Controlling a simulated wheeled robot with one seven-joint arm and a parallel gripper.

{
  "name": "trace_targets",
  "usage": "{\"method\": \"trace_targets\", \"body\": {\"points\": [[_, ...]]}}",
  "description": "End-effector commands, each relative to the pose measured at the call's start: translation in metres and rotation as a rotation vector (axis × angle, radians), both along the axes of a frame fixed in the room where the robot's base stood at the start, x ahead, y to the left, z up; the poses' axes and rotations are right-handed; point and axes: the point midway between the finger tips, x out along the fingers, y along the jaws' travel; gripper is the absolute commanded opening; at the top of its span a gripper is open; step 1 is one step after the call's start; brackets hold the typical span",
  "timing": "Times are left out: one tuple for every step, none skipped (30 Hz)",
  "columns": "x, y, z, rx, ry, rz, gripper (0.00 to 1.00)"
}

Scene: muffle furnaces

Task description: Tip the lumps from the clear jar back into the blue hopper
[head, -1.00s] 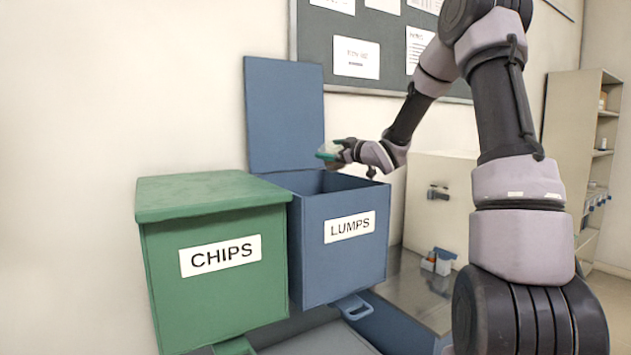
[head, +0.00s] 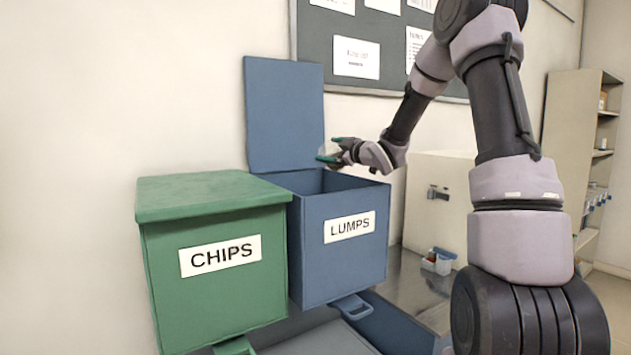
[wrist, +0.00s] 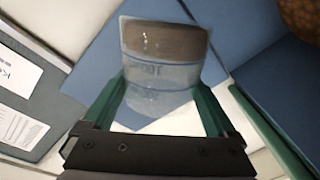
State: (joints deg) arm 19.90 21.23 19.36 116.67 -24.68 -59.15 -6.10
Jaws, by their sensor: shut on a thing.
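The blue hopper (head: 345,272), labelled LUMPS, stands with its lid (head: 285,115) raised against the wall. My gripper (head: 328,149) is over the hopper's open top. In the wrist view, my gripper's green fingers (wrist: 160,100) are shut on the sides of the clear jar (wrist: 158,72). The jar is tilted, and a brown band shows at its far end; I cannot tell if this is lumps inside. The jar is faint and small in the head view. The hopper's inside is mostly hidden by its front wall.
A green bin (head: 215,290), labelled CHIPS, stands left of the hopper with its lid shut. A notice board (head: 385,50) hangs behind. A pale cabinet (head: 430,215) and a small container (head: 438,262) are to the right. A brown rough thing (wrist: 302,18) shows at the wrist view's corner.

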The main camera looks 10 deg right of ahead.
Motion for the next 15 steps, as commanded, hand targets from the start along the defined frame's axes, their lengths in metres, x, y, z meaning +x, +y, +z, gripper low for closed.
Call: {"method": "trace_targets", "body": {"points": [[-0.0006, 0.0017, -0.0005, -0.024, -0.013, 0.001, 0.12], [-0.0009, 0.0024, -0.0009, -0.045, -0.024, 0.001, 0.12], [-0.0012, 0.0030, -0.0014, -0.069, -0.038, 0.001, 0.12], [-0.0014, 0.0032, -0.0017, -0.082, -0.045, 0.001, 0.12], [-0.0015, 0.0032, -0.0018, -0.092, -0.051, 0.001, 0.12], [-0.0015, 0.0030, -0.0019, -0.096, -0.053, 0.001, 0.12], [-0.0015, 0.0029, -0.0019, -0.097, -0.054, 0.001, 0.12], [-0.0014, 0.0029, -0.0018, -0.096, -0.053, 0.001, 0.12], [-0.0014, 0.0028, -0.0019, -0.096, -0.053, 0.001, 0.12], [-0.0014, 0.0028, -0.0019, -0.095, -0.053, 0.001, 0.12], [-0.0014, 0.0029, -0.0020, -0.096, -0.053, 0.001, 0.12], [-0.0016, 0.0032, -0.0022, -0.101, -0.056, 0.001, 0.12], [-0.0018, 0.0038, -0.0026, -0.112, -0.061, 0.001, 0.12], [-0.0022, 0.0046, -0.0033, -0.127, -0.069, 0.001, 0.12], [-0.0027, 0.0056, -0.0042, -0.152, -0.082, 0.002, 0.12]]}}
